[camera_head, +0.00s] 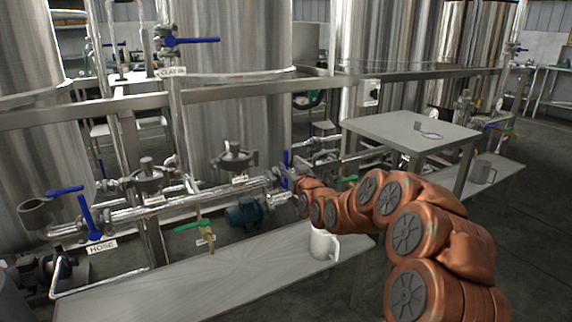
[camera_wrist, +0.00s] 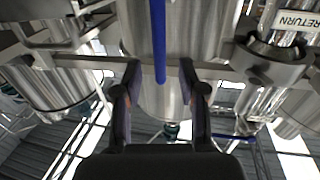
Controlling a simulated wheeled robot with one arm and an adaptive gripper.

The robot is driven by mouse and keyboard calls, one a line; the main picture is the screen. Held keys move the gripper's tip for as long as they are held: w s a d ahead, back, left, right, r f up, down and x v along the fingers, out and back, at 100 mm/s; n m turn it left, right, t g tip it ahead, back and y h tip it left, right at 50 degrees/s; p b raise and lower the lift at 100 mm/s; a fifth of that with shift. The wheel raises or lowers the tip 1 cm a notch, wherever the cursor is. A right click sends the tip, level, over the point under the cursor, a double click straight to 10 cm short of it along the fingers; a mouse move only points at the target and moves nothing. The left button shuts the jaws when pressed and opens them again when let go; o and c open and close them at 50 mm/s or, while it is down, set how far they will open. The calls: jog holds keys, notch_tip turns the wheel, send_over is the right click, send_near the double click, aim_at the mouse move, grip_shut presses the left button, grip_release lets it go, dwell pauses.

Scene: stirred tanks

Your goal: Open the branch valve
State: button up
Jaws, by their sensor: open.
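Several valves with blue lever handles show; none visibly reads "branch". In the wrist view a blue lever (camera_wrist: 159,40) runs down between the two dark fingers of my gripper (camera_wrist: 160,72). The fingers are open on either side of it, with a gap showing on both sides. In the head view an upright blue lever (camera_head: 286,159) stands at the pipework beside the end of my copper-coloured arm. My gripper itself is mostly hidden there. Other blue levers are at the hose outlet (camera_head: 88,216), above it (camera_head: 65,190), and on the upper pipe (camera_head: 192,41).
A grey bench (camera_head: 190,285) with a white mug (camera_head: 322,243) lies below the pipes. A small raised table (camera_head: 385,128) holds a flat metal item. Green-handled valves (camera_head: 190,226) sit low. A RETURN label (camera_wrist: 298,20) and pipe fittings (camera_wrist: 270,62) are close at right in the wrist view.

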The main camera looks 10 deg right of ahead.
aim_at(287, 163)
jog(key=shift+w+a+b, duration=0.15)
jog(key=shift+w+b, duration=0.05)
jog(key=shift+w, duration=1)
jog(key=shift+w+a+b, duration=0.1)
jog(key=shift+w+b, duration=0.05)
jog(key=shift+w, duration=1.05)
grip_shut()
